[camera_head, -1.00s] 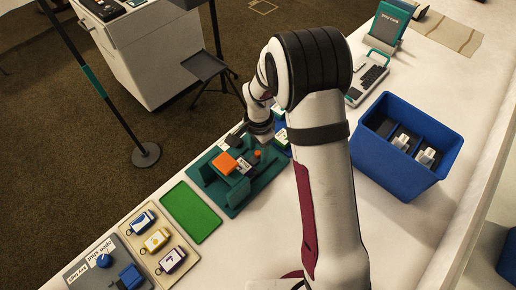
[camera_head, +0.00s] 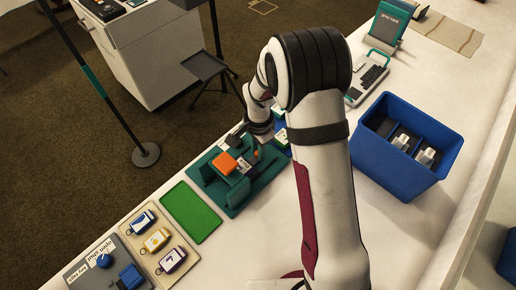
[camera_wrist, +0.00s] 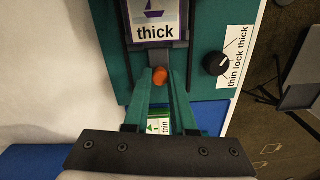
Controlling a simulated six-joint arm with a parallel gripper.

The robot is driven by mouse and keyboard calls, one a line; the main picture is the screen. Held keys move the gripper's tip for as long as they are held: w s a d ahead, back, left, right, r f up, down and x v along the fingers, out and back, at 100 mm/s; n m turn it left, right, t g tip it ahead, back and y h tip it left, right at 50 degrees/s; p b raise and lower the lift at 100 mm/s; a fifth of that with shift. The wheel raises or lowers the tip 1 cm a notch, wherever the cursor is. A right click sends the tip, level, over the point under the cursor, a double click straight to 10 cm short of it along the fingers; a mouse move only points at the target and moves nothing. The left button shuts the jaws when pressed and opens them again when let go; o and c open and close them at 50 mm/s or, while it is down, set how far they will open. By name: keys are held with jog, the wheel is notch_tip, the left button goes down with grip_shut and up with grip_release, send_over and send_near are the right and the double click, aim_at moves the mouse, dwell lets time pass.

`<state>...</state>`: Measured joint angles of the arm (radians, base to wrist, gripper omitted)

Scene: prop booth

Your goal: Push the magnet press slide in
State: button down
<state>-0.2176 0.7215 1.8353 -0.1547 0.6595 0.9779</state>
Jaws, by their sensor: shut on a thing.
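The magnet press has a teal base (camera_head: 237,207) and an orange block (camera_head: 224,163) on top. In the wrist view its teal body (camera_wrist: 205,110) fills the upper middle. A dark carriage there carries a sailboat picture labelled "thick" (camera_wrist: 155,32). A small orange knob (camera_wrist: 160,76) sits just below that carriage. My gripper (camera_wrist: 161,80) has its teal fingers closed in on the orange knob at their tips. In the head view my gripper (camera_head: 252,150) is at the far right part of the press, and the knob is mostly hidden there.
A black dial (camera_wrist: 216,63) marked "thin lock thick" is right of the carriage. A "thin" piece (camera_wrist: 158,126) shows between my fingers. A green tray (camera_head: 190,212) and a board with several tags (camera_head: 137,243) lie left of the press. A blue bin (camera_head: 400,180) stands right.

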aim_at(246, 162)
dwell(0.9)
jog(key=shift+s+a, duration=1.65)
jog(key=shift+a, duration=0.05)
jog(key=c, duration=0.7)
grip_release()
jog(key=shift+c, duration=0.2)
jog(key=shift+r, duration=0.15)
notch_tip(246, 162, up, 16)
jog(key=shift+f, duration=0.2)
jog(key=shift+s+d, duration=0.2)
